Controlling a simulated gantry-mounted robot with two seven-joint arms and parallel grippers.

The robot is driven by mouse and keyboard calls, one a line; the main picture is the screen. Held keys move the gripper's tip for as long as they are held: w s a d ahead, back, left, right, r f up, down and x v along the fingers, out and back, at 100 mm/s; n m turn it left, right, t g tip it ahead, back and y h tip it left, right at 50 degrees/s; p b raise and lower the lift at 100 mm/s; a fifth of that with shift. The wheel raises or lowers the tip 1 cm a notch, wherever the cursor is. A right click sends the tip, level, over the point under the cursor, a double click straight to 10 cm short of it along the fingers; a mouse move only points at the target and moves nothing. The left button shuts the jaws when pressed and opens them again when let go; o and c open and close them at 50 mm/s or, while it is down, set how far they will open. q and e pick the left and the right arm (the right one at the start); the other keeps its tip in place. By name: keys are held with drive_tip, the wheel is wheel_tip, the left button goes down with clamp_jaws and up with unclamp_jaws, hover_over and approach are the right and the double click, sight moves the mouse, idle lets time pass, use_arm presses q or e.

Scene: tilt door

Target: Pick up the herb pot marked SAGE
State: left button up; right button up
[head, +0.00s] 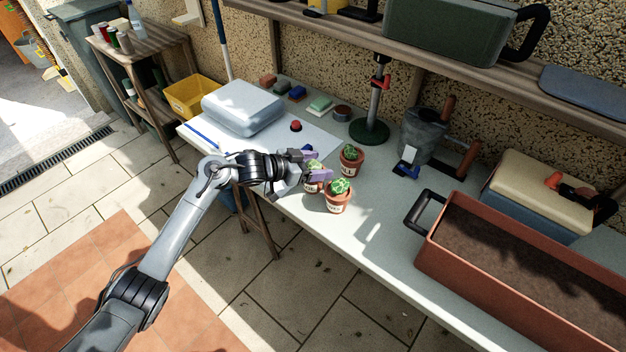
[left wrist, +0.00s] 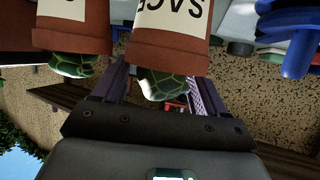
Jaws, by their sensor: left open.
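Three small terracotta pots with green plants stand close together on the bench. The pot marked SAGE (left wrist: 168,35) shows upside down in the left wrist view, in front of my left gripper (left wrist: 155,85), whose fingers lie to either side of it. In the head view this seems to be the left pot (head: 311,188), partly covered by the gripper (head: 318,174). My left gripper is open. I cannot tell whether its fingers touch the pot. My right gripper is not in view.
A second pot (head: 338,198) stands close at the front right, and a third pot (head: 351,162) behind. A green stand (head: 369,131) and a grey bucket (head: 420,135) are farther back. A long planter (head: 440,243) fills the right end. Bare bench (head: 385,215) lies between.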

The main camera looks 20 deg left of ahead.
use_arm(q)
drive_tip(key=shift+w+d+f, duration=0.2)
drive_tip(key=shift+w+d, duration=0.1)
drive_tip(key=shift+w, duration=0.05)
